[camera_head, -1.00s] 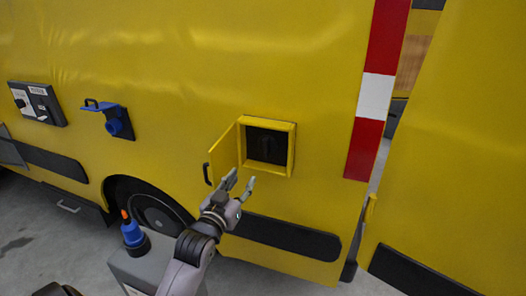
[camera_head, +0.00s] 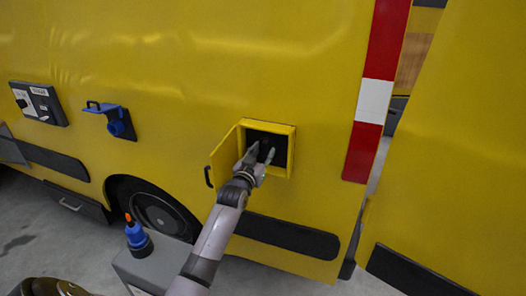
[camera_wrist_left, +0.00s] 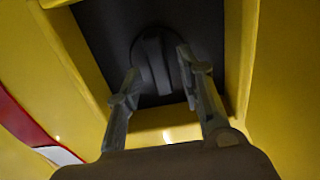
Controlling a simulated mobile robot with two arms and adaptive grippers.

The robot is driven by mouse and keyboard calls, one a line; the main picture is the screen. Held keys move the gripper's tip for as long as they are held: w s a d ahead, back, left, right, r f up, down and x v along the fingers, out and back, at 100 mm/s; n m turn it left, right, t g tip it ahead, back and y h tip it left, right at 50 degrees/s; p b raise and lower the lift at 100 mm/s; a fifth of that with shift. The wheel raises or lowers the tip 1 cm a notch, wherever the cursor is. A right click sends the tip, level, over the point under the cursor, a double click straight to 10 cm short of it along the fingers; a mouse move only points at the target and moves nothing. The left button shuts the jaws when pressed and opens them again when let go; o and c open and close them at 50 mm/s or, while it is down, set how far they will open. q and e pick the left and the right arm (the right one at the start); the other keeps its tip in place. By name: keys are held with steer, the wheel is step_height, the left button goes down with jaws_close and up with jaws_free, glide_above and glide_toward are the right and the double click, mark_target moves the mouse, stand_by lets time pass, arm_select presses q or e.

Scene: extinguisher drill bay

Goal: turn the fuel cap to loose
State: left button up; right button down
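The black fuel cap (camera_wrist_left: 154,62) sits in a dark recess behind the open yellow fuel flap (camera_head: 223,160) on the side of the yellow vehicle. In the left wrist view it is round with a raised grip bar across it. My left gripper (camera_head: 262,152) reaches into the recess; in the left wrist view its two fingers (camera_wrist_left: 158,72) are spread apart, one on each side of the cap's grip bar. I see a gap between the left finger and the bar; the right fingertip is close to it. In the head view the gripper mostly hides the cap. My right gripper is not in view.
The yellow frame (camera_head: 293,150) surrounds the recess closely. A blue socket (camera_head: 117,122) and a dark panel (camera_head: 38,103) are on the vehicle wall at left. A blue and orange plug (camera_head: 136,235) stands on a grey box (camera_head: 160,262) near my left arm.

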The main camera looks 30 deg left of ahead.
arm_select(q)
steer(key=shift+w+a, duration=0.1)
steer(key=shift+w, duration=0.1)
steer(key=shift+c, duration=0.5)
jaws_close()
